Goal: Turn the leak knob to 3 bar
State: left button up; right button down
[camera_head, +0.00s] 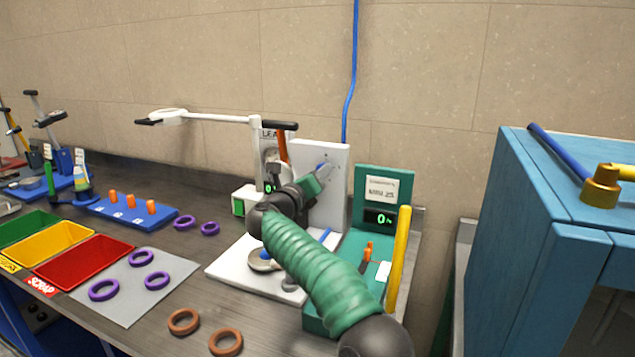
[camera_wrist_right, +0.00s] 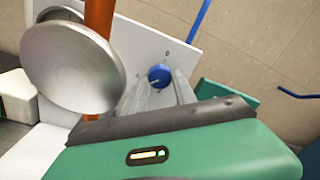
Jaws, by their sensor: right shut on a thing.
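The leak knob is a small round blue knob (camera_wrist_right: 159,76) with a pale pointer line, set on an upright white panel (camera_wrist_right: 137,43). A "0" mark shows on the panel above it. My right gripper (camera_head: 321,172) reaches this panel (camera_head: 335,160) from the front. In the wrist view its two grey fingers (camera_wrist_right: 157,84) stand on either side of the knob, shut on it. A small green-lit readout (camera_head: 268,188) beside the panel seems to show 0. The gripper and forearm hide part of the station. My left gripper is not in view.
A magnifier arm (camera_head: 215,117) and a silver disc (camera_wrist_right: 75,65) with an orange rod stand close by. A green station with a yellow handle (camera_head: 399,255) is to the right, then a blue cabinet (camera_head: 510,235). Trays and purple rings (camera_head: 104,290) lie left.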

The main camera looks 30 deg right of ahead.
jog(key=shift+m+b, duration=0.35)
jog(key=shift+m, duration=0.55)
